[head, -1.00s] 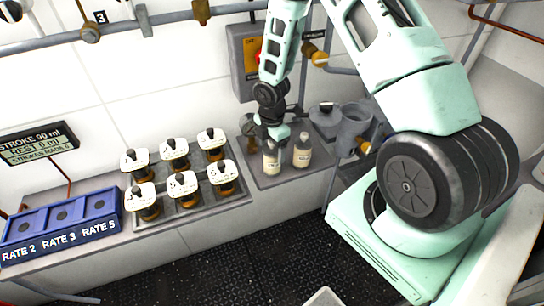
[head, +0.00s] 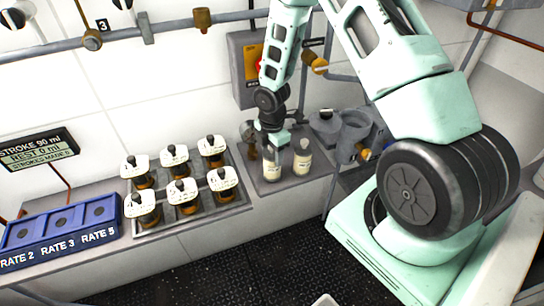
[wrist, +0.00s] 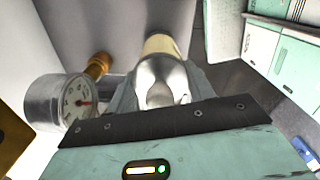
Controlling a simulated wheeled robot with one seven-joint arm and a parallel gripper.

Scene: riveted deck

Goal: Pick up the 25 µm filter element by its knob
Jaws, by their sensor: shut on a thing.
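Two pale, bottle-shaped filter elements stand side by side on a grey ledge (head: 283,183). My gripper (head: 272,148) points down over the left filter element (head: 271,170) and is shut on its top.
A tray (head: 190,222) of several amber jars with white tops stands to the left, beside a blue rate box (head: 60,243). A grey cylindrical vessel (head: 355,135) is to the right. A pressure gauge (wrist: 75,102) sits close beside my gripper.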

